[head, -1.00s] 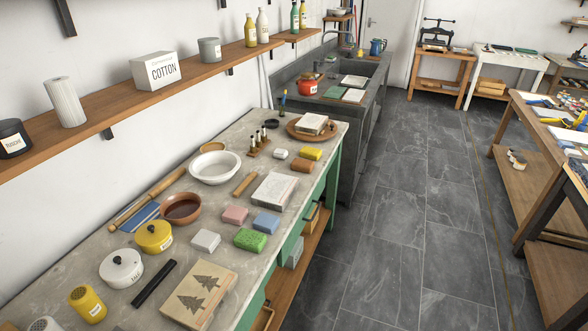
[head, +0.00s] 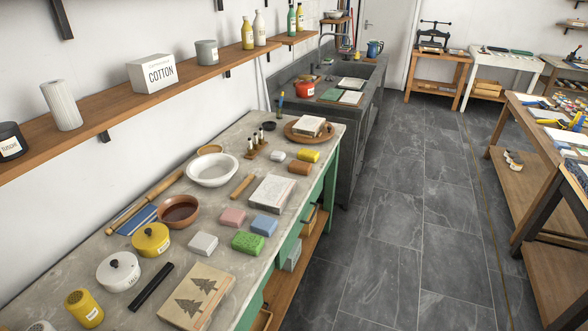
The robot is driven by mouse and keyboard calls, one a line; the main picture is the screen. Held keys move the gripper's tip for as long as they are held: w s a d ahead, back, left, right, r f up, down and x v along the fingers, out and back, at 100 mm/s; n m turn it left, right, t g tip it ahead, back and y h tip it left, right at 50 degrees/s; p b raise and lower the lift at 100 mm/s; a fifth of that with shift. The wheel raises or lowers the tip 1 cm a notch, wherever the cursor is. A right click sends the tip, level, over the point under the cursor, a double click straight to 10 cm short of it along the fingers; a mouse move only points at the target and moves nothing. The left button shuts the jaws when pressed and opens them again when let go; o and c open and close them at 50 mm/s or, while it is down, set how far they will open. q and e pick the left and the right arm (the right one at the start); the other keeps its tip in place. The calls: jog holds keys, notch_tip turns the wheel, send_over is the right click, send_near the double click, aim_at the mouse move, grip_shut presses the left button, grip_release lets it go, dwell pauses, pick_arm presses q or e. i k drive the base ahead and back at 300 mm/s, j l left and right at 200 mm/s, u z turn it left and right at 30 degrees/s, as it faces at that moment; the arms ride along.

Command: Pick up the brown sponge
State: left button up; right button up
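A small brown block (head: 300,168), which looks like the brown sponge, lies on the grey worktop (head: 92,262) near its right edge. A yellow sponge (head: 308,156) lies just behind it, and a stone-like slab (head: 272,194) lies in front of it. Pink (head: 233,217), blue (head: 264,225), green (head: 247,242) and whitish (head: 203,244) blocks lie nearer on the same worktop. Neither of my grippers shows in the head view.
A white bowl (head: 212,169) and a wooden tray (head: 291,132) with blocks on it stand on the worktop. A wooden shelf (head: 100,117) runs above it along the wall. The tiled floor (head: 390,250) to the right is clear.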

aim_at(295, 167)
jog(key=i+l+u, duration=0.1)
jog(key=u, duration=0.4)
jog(key=i+l+u, duration=0.1)
jog(key=u, duration=0.35)
jog(key=i+l+u, duration=0.15)
jog(key=l, duration=0.15)
jog(key=l+u, duration=0.15)
jog(key=l, duration=0.15)
jog(key=i+l+u, duration=0.15)
jog(key=l, duration=0.2)
jog(key=i+l+u, duration=0.2)
jog(key=l, duration=0.85)
jog(key=l+u, duration=0.2)
jog(key=l, duration=1.65)
jog(key=i+l, duration=0.15)
jog(key=l, duration=1.3)
jog(key=i, duration=0.05)
